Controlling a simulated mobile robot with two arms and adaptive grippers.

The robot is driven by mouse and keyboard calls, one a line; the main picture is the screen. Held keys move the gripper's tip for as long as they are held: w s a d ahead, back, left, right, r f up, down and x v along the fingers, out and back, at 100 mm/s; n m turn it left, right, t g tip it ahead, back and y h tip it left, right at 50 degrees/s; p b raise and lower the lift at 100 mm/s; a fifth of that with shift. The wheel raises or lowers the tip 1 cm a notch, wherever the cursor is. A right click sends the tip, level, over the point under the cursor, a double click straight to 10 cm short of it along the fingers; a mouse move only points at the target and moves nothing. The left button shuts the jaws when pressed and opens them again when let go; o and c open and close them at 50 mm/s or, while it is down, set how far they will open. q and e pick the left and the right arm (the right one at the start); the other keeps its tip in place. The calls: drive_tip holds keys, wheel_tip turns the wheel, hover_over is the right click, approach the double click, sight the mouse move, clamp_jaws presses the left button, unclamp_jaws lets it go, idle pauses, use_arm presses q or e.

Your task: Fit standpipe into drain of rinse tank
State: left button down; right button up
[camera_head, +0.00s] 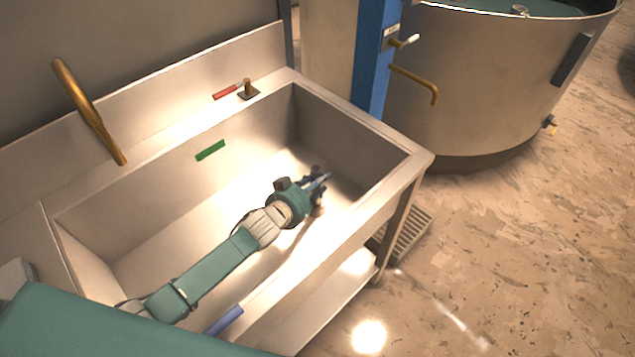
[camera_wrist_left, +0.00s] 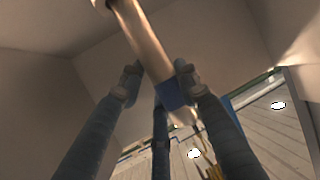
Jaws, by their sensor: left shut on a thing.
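The rinse tank (camera_head: 180,215) is a pale metal sink basin, and my left arm reaches down into it. My left gripper (camera_head: 318,185) is low in its right half, near the front wall. In the left wrist view its dark blue fingers (camera_wrist_left: 160,90) are shut on a pale metal tube with a blue band, which I take as the standpipe (camera_wrist_left: 142,35). The tube lies slanted between the fingers, and its upper end runs out of that picture. In the head view the gripper mostly hides the tube. I cannot make out the drain. My right gripper is not in view.
A brass spout (camera_head: 90,110) hangs over the basin's left part. A green label (camera_head: 210,150) is on the back wall. A large round tank (camera_head: 480,80) and blue post (camera_head: 376,60) stand right.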

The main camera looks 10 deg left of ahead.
use_arm(q)
drive_tip(key=c, duration=1.3)
unclamp_jaws()
drive_tip(key=shift+o, duration=0.2)
drive_tip(key=shift+r, duration=0.1)
drive_tip(key=p+v, duration=0.9)
drive_tip(key=v, duration=0.3)
drive_tip(key=shift+s, duration=0.1)
